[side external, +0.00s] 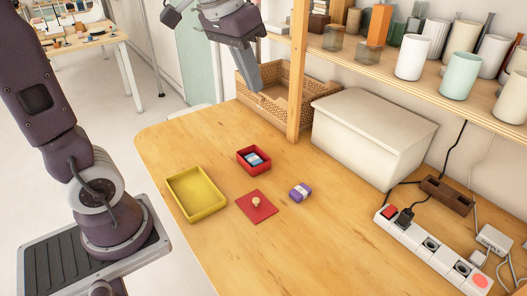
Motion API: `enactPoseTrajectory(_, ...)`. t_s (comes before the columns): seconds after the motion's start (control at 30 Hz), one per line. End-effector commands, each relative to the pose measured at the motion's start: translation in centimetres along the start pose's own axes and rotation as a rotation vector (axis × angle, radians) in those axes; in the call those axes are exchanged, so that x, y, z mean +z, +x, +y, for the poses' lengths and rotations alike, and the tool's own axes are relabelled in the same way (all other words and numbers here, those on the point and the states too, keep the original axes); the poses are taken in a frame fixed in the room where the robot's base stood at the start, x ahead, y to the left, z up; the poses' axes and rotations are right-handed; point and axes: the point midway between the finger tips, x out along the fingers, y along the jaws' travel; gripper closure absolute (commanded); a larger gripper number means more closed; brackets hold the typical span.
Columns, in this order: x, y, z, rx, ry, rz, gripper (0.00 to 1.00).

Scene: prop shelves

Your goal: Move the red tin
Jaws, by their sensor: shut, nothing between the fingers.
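The red tin (243,163) stands open on the wooden table, left of the table's middle. A blue and white item (254,159) lies inside it. A flat red square lid (250,211) with a pale knob lies apart from the tin, just in front of it. My gripper (257,88) is at the top of the view, raised above the table in front of the wicker basket. It is shut and empty, apart from the tin.
A white box (367,139), wicker basket (307,91), shelf post (297,70) and power strip (428,247) line the back and right. The front table is clear.

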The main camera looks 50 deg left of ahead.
Motion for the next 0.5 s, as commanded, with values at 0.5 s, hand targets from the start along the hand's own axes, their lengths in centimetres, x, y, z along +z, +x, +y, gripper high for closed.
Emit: enactPoseTrajectory(0.5, -14.2, 29.3, -19.4, -0.053, 0.080, -0.319, 1.00)
